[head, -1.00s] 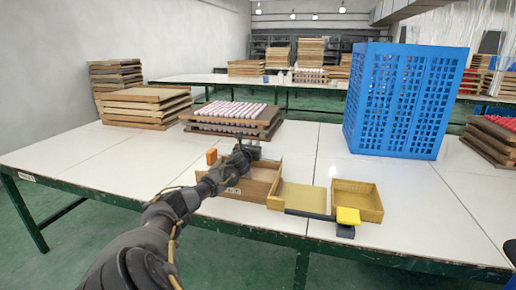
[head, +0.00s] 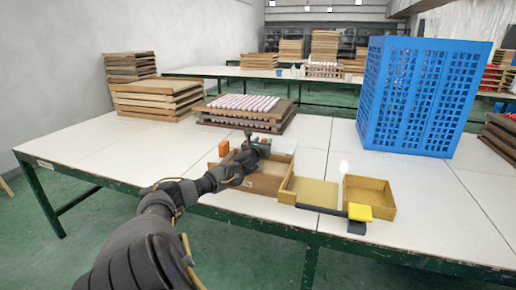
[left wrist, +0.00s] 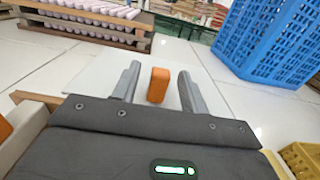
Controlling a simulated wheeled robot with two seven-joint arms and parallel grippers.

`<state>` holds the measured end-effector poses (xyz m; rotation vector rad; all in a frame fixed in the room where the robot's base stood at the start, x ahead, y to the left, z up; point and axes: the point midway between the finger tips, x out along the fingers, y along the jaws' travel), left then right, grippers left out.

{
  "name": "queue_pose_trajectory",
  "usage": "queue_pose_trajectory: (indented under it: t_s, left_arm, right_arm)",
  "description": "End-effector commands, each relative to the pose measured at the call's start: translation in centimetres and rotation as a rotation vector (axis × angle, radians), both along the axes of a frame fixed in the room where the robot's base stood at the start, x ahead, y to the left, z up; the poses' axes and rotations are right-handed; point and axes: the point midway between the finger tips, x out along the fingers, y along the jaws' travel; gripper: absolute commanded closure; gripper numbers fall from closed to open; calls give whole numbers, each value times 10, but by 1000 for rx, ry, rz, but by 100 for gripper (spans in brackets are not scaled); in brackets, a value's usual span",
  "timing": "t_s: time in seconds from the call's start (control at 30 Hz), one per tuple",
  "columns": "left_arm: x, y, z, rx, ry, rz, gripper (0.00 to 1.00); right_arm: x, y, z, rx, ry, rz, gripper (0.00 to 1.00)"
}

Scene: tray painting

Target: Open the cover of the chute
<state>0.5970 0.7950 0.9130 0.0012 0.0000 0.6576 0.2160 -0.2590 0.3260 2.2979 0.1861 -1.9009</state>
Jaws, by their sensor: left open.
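The chute looks like an open-topped wooden box (head: 262,187) near the table's front edge. A pale, glassy panel (head: 284,145), perhaps its cover, shows at the box's far side; its exact tilt is unclear. My left gripper (head: 250,140) is above the far part of the box. In the left wrist view its fingers (left wrist: 158,88) are open, with an orange block (left wrist: 158,84) between them and a visible gap on each side. The pale panel (left wrist: 100,75) spreads out behind the fingers. My right gripper is not in view.
A yellow tray (head: 312,190) and a yellow box (head: 382,205) stand right of the chute, with a yellow-and-black tool (head: 360,211) in front. A tall blue crate (head: 415,100) stands at right. Wooden racks (head: 245,118) with pink sticks are behind. Table space is free between.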

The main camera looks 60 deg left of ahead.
Motion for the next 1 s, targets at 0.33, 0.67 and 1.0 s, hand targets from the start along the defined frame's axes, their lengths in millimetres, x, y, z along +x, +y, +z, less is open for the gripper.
queue_pose_trajectory:
  t_s: [0.33, 0.67, 1.0]
  left_arm:
    - [-40, -31, 0, 2, 4, -2, 56]
    - [-54, -42, 0, -1, 1, 0, 56]
    - [-55, -43, 0, -1, -1, 0, 56]
  right_arm:
    - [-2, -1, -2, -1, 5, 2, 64]
    - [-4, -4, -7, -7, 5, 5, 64]
    - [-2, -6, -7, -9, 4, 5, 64]
